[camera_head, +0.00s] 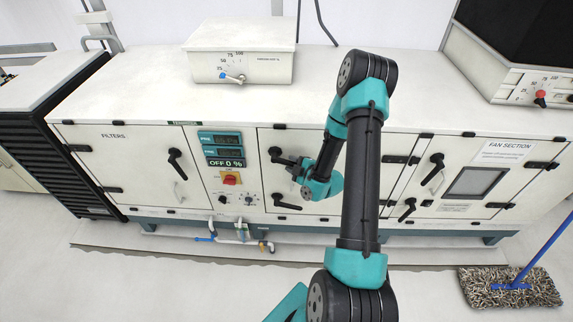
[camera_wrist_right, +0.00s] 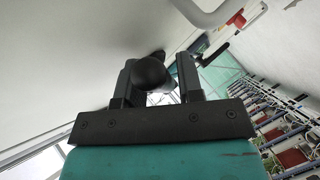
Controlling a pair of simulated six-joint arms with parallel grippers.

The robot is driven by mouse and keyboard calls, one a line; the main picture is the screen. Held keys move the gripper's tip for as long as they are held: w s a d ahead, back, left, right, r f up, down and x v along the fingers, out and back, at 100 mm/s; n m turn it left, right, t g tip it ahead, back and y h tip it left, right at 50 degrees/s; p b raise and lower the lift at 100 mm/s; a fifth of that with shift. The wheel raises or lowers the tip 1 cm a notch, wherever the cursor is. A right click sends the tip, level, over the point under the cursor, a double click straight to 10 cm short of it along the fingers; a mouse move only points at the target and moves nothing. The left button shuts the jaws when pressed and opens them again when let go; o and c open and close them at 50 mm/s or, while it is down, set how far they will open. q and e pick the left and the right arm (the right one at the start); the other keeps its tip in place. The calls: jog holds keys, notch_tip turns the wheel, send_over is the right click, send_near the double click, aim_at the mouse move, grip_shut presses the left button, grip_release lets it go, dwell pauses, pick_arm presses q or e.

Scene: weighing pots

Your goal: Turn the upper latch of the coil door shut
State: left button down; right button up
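The coil door (camera_head: 270,180) is the pale panel in the middle of the long cabinet. Its upper latch (camera_head: 277,155) is a black handle at the door's left edge, pointing right toward my gripper. My right gripper (camera_head: 297,168) is at that handle, partly hidden by my own wrist. In the right wrist view, a black rounded handle end (camera_wrist_right: 150,72) lies between the fingers of the gripper (camera_wrist_right: 155,85), close to the left finger, with a gap to the right finger. The lower latch (camera_head: 287,203) is below, also pointing right. My left gripper is out of view.
A control panel with a red switch (camera_head: 231,179) is left of the door. The filters door (camera_head: 125,160) and fan section door (camera_head: 470,180) flank it. Pipes (camera_head: 238,232) run low in front. A mop (camera_head: 510,287) lies on the floor at right.

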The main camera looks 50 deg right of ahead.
jog(key=shift+c, duration=0.5)
grip_shut()
jog(key=shift+w+f, duration=0.1)
jog(key=shift+w+a+f+m+t, duration=0.15)
jog(key=shift+f+m+t, duration=0.25)
jog(key=shift+t, duration=0.1)
jog(key=shift+w+a+f+m+t, duration=0.1)
jog(key=shift+f+m+t, duration=0.3)
jog(key=shift+t, duration=0.1)
jog(key=shift+w+a+f+m+t, duration=0.2)
jog(key=shift+w+f+m+t, duration=0.1)
jog(key=shift+m+t, duration=0.25)
jog(key=shift+w+a+f+m+t, duration=0.2)
jog(key=shift+f+m+t, duration=0.1)
jog(key=shift+m+t, duration=0.25)
jog(key=shift+o, duration=0.5)
grip_release()
